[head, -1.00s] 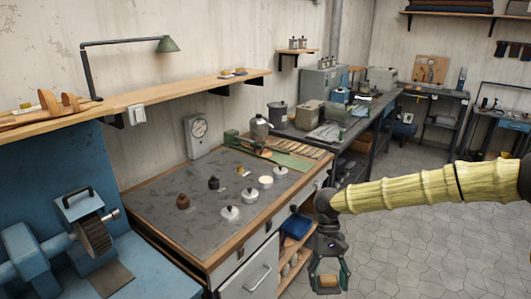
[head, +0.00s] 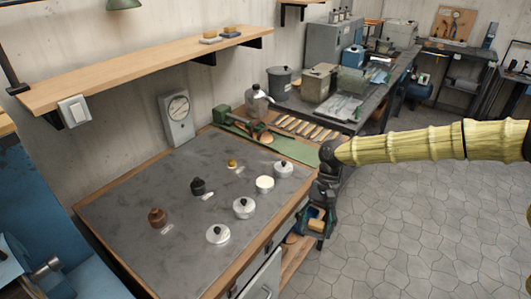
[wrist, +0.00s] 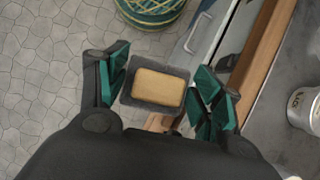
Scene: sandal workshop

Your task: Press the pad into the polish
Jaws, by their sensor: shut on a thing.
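My gripper (head: 316,222) is beside the right front edge of the workbench, low over the floor side. In the wrist view, my gripper (wrist: 160,88) has its green fingers on either side of a tan pad (wrist: 158,88) with a dark backing, and is shut on it. The pad also shows in the head view (head: 316,225). On the bench top, a pale round tin (head: 265,184) without a knob, perhaps open polish, stands among silver knobbed tins (head: 244,208). I cannot tell which holds polish.
The workbench (head: 130,240) has a wooden rim and drawers. The tiled floor (head: 410,210) at right is clear.

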